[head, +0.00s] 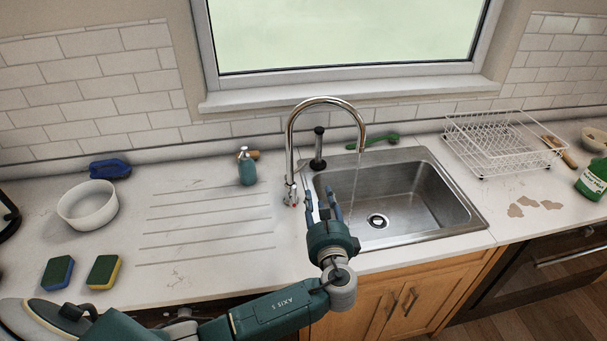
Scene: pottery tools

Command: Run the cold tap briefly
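A chrome gooseneck tap (291,155) stands at the back left of the steel sink (440,222), its spout over the basin. A small lever body with a red mark (291,193) sits at its base; I cannot make out a cold marking. A faint, thin streak like water (355,185) hangs below the spout. My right gripper is out of view.
A dark upright plunger-like item (318,150) and a green brush (378,141) are behind the sink. A teal soap bottle (246,168) stands left of the tap. A white wire rack (500,140) is on the right. A white bowl (88,206) and two sponges (104,271) lie left.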

